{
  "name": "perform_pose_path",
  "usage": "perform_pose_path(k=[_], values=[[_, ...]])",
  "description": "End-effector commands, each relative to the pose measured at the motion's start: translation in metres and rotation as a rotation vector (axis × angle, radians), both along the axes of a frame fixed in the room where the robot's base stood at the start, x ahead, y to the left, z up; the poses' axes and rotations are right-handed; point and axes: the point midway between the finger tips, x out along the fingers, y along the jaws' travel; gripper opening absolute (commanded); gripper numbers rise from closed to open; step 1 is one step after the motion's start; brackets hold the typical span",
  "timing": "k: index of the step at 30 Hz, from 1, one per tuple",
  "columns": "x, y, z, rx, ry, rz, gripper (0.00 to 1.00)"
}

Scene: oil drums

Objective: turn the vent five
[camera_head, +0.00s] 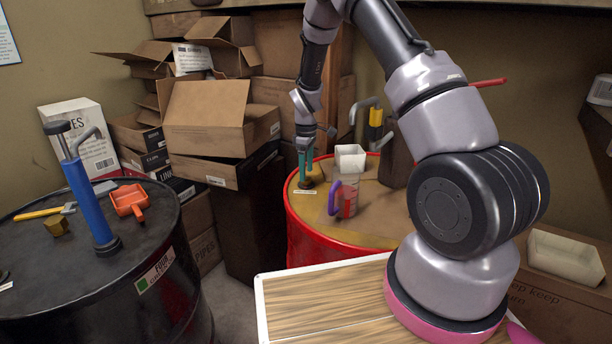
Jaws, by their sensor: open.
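My gripper (305,171) hangs fingers down over the left part of the red drum (325,240). Its teal fingers are apart. A small dark and brassy fitting (307,184), which looks like the vent, sits on the drum top directly below the fingertips. The fingertips are at or just above it; I cannot tell whether they touch it or stand around it. A small pale label (304,192) lies in front of the fitting, too small to read.
A dark can (396,160) is behind. Boxes (205,120) crowd behind.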

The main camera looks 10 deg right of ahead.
Motion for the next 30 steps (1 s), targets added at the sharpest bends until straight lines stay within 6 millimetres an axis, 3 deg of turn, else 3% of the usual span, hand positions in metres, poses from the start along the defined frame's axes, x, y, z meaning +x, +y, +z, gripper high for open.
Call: perform_pose_path(k=[6, 15, 16, 21, 22, 30], values=[[0.000, 0.000, -0.021, 0.000, 0.001, -0.001, 0.75], [0.000, 0.000, -0.024, 0.001, -0.001, 0.000, 0.75], [0.000, 0.000, -0.024, 0.001, -0.001, -0.001, 0.71], [0.000, 0.000, -0.024, 0.001, -0.001, 0.000, 0.06], [0.000, 0.000, -0.024, 0.001, -0.001, -0.001, 0.00], [0.000, 0.000, -0.023, 0.000, 0.000, -0.021, 0.00]])
